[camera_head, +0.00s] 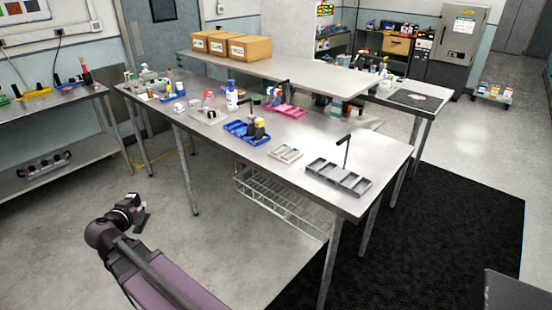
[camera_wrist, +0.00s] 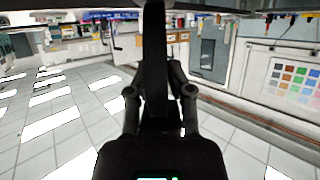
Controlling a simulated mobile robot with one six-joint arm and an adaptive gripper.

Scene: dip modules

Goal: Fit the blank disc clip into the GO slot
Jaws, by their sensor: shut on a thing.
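My gripper (camera_head: 136,212) is low at the left in the head view, off the table and above the floor. In the wrist view my gripper (camera_wrist: 155,72) is shut on a long dark bar-like piece (camera_wrist: 153,50), which looks like the stem of the clip. Its disc end cannot be made out. A grey tray with several compartments (camera_head: 351,186) lies at the near right end of the table, with a black bent handle (camera_head: 346,150) upright at its back. A small pale tray (camera_head: 286,154) lies to its left. Slot labels, including GO, are too small to read.
The steel table (camera_head: 260,165) also carries a blue tray (camera_head: 236,129) with bottles, a pink tray (camera_head: 287,112) and a white bottle (camera_head: 231,99). A wire shelf (camera_head: 283,200) hangs under it. The floor between my arm and the table is clear.

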